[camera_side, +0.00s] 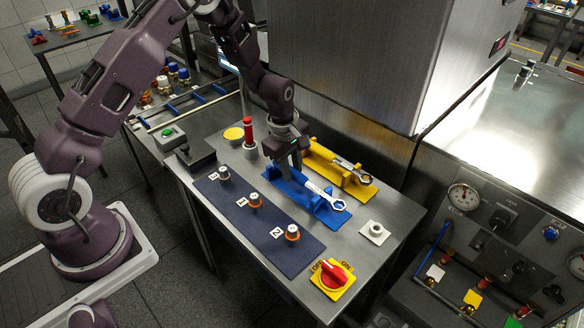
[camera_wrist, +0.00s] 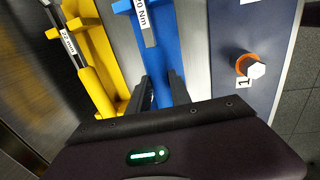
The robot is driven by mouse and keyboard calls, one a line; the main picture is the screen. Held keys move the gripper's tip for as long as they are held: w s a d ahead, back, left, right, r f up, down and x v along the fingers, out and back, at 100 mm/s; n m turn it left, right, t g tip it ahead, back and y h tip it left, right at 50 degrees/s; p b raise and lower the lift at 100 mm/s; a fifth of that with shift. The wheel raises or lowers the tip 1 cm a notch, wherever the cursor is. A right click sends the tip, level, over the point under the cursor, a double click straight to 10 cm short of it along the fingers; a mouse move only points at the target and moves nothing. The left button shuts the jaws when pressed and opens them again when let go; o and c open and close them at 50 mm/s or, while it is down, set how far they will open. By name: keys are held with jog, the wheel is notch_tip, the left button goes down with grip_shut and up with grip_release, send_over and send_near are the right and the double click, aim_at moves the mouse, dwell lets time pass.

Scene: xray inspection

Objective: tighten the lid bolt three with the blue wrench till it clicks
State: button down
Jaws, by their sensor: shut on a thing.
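The blue wrench (camera_side: 338,205) lies in a blue cradle (camera_side: 325,213), its silver ring end toward the front right. In the wrist view its label (camera_wrist: 143,20) reads partly "0 Nm". My gripper (camera_side: 287,172) is at the wrench's rear end, and in the wrist view my gripper (camera_wrist: 162,92) is shut on the blue handle between its fingers. Three bolts with orange collars stand on a dark blue mat. The far one (camera_side: 224,173) has a tag that looks like 3. The middle one (camera_side: 255,200) is tagged 1, the near one (camera_side: 292,233) 2.
A yellow cradle (camera_side: 325,152) with another wrench (camera_side: 362,177) stands close behind the blue one. A red knob on a yellow plate (camera_side: 332,277) is at the front corner. A large metal cabinet (camera_side: 350,60) rises behind.

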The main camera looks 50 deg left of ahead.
jog(key=c, duration=1.2)
grip_release()
jog(key=shift+f, duration=0.1)
jog(key=s+d+r+m+t, duration=0.15)
jog(key=s+r+m, duration=0.35)
jog(key=r, duration=0.8)
jog(key=s+d+r+m+t, duration=0.1)
jog(key=s+d+r+m, duration=0.15)
jog(key=s+r, duration=0.7)
jog(key=s+r+m, duration=0.2)
jog(key=s+m, duration=0.1)
jog(key=s, duration=0.2)
jog(key=s+r+m+t, duration=0.1)
jog(key=s+r+m, duration=0.1)
jog(key=s+m, duration=0.2)
jog(key=s+r+m, duration=0.2)
jog(key=s+m, duration=0.1)
jog(key=s, duration=0.3)
jog(key=shift+s+d+r+m, duration=0.15)
jog(key=shift+s+r+m, duration=0.1)
jog(key=shift+s+r, duration=0.1)
jog(key=shift+o, duration=0.5)
